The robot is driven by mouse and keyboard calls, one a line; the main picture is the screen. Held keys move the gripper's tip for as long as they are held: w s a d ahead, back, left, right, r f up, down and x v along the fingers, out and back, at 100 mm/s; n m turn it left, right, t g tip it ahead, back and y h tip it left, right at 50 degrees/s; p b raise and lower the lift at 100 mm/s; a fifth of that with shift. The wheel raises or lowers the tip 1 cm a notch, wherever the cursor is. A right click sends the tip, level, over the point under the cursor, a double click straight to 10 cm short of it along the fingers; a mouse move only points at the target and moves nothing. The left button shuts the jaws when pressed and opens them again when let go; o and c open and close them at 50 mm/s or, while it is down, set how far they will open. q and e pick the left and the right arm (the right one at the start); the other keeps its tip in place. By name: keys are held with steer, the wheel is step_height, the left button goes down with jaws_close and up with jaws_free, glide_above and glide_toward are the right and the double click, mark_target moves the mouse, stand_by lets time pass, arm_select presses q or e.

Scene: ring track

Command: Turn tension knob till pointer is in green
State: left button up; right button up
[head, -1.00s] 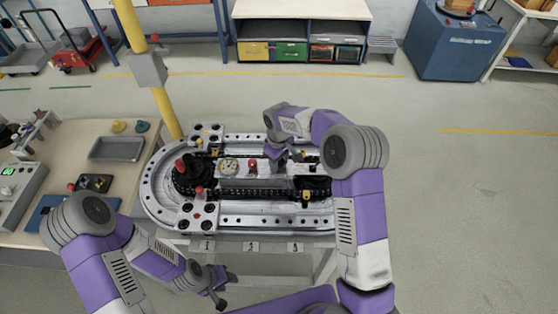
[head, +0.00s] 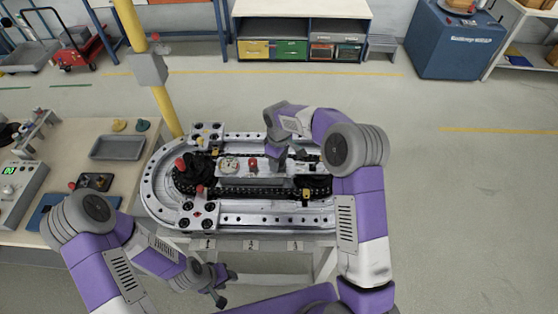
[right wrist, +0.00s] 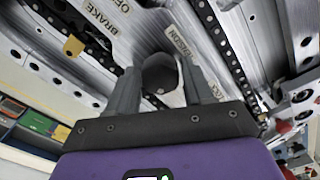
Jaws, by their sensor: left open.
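The tension knob (right wrist: 160,73) is a dark round knob beside the "TENSION" label in the right wrist view. My right gripper (right wrist: 162,85) has one finger on each side of it, and they look close against it. In the head view my right gripper (head: 277,158) is over the middle of the ring track (head: 262,219) and hides the knob. A round white gauge (head: 229,165) sits left of it; its pointer and green zone are too small to read. My left gripper (head: 224,286) is open and empty in front of the track.
A red knob (head: 253,164) stands between gauge and right gripper. A black part with a red knob (head: 182,163) sits at the track's left. A yellow post (head: 150,70) rises behind. A side bench (head: 62,145) with a grey tray (head: 117,148) stands left. The floor at right is free.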

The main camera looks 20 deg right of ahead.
steer(key=shift+o, duration=1.2)
steer(key=shift+s, duration=0.1)
step_height(320, 180, up, 8)
steer(key=shift+f, duration=0.25)
